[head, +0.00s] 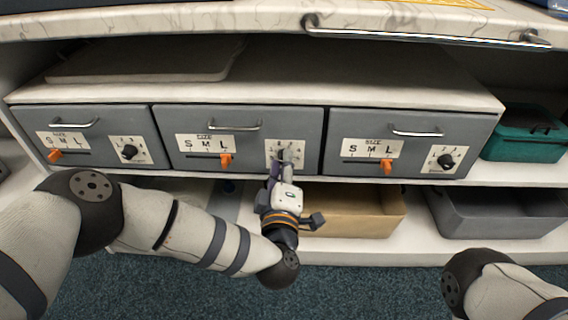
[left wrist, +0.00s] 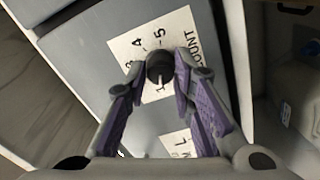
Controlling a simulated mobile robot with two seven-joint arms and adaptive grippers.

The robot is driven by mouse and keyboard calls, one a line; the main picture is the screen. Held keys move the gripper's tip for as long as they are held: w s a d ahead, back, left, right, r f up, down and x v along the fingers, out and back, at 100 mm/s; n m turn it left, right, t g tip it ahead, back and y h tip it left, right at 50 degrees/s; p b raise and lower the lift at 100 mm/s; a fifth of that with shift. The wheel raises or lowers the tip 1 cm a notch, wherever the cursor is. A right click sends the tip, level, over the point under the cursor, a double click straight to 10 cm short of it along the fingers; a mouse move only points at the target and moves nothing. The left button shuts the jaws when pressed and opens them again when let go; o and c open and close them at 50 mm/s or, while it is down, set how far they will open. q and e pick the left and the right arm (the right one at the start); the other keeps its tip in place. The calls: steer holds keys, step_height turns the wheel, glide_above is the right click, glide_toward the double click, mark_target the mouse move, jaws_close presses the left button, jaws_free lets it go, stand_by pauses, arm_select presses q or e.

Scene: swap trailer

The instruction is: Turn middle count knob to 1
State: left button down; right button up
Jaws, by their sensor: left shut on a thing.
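The middle drawer (head: 255,117) is grey, with a white count label plate (head: 272,146) at its right end. My left gripper (head: 281,164) reaches up to this plate from below and hides most of the knob in the head view. In the left wrist view, the dark round count knob (left wrist: 159,68) sits between the purple-padded fingertips of my left gripper (left wrist: 160,78), which are shut on it. The label (left wrist: 124,42) shows 4, 5 and part of COUNT. A pale mark shows on the knob's lower side; its exact setting is unclear. My right gripper is out of view.
Left (head: 85,133) and right (head: 405,143) drawers have their own black count knobs and orange size sliders. A tan bin (head: 360,222) and a grey bin (head: 500,225) stand on the shelf below. A teal box (head: 522,148) is at the right.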

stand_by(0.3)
arm_select(q)
steer(key=c, duration=1.3)
jaws_free()
steer(key=shift+c, duration=0.2)
steer(key=s, duration=1.2)
steer(key=shift+a, duration=0.3)
